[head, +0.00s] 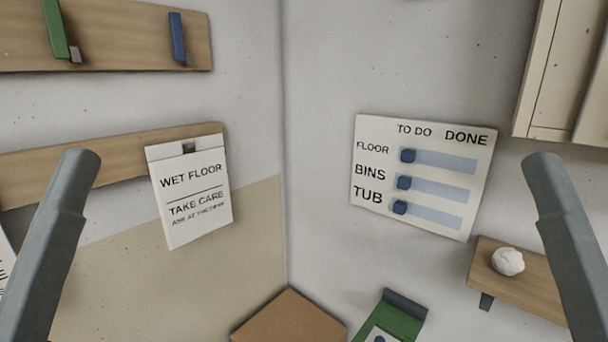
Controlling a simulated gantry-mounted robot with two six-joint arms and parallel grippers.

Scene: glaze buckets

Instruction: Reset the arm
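A grey link of my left arm (52,235) rises at the left side of the head view, ending in a rounded top. A matching grey link of my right arm (572,235) rises at the right side. Both look raised and are roughly mirror images of each other. No gripper fingers show on either arm. Neither link visibly holds anything.
A wet floor sign (190,210) hangs on the left wall. A board (470,160) has three blue sliders under TO DO. A shelf (548,284) carries a crumpled white ball (508,261). A brown box (289,318) and green object (404,322) are below.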

